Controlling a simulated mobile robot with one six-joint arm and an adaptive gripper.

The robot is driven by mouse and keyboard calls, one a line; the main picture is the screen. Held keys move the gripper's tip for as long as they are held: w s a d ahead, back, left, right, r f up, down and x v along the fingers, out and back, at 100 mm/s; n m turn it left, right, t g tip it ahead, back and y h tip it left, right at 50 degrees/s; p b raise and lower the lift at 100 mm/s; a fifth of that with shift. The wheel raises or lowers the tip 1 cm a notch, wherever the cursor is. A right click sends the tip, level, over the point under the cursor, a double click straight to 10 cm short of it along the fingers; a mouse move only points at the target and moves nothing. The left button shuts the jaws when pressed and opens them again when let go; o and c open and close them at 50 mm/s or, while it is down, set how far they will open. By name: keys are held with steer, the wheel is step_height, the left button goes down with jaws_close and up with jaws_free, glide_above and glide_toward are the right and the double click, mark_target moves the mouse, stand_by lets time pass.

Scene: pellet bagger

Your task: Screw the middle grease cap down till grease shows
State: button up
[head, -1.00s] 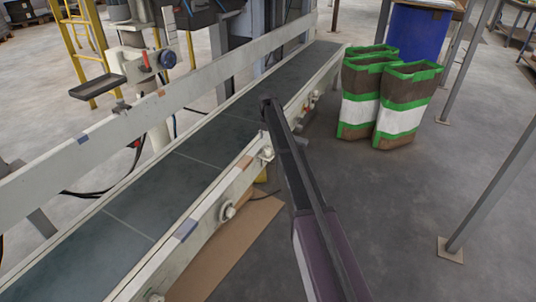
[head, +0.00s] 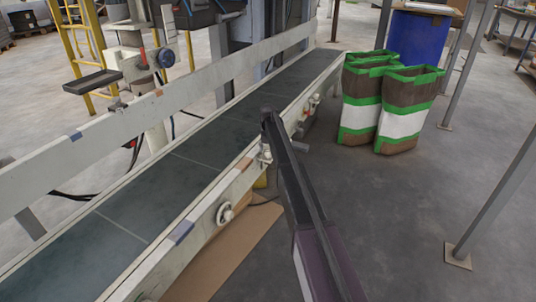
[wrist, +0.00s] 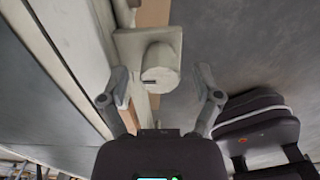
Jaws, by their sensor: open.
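The middle grease cap (head: 265,154) is on the near side rail of the conveyor, partly beside the end of my arm. In the wrist view a pale round grease cap (wrist: 160,68), apparently this middle one, stands out from a square plate, with a dark mark on its face. My gripper (wrist: 161,85) is open, with one finger on each side of the cap and visible gaps to both. No grease is visible around it. In the head view my arm hides the gripper fingers.
A nearer cap (head: 225,213) and a farther cap (head: 315,98) sit on the same conveyor rail (head: 200,220). Green-and-brown bags (head: 405,110) stand on the floor to the right, before a blue drum (head: 418,38). A grey post (head: 495,190) stands at right; floor between is clear.

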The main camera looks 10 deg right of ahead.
stand_by(0.3)
jaws_close()
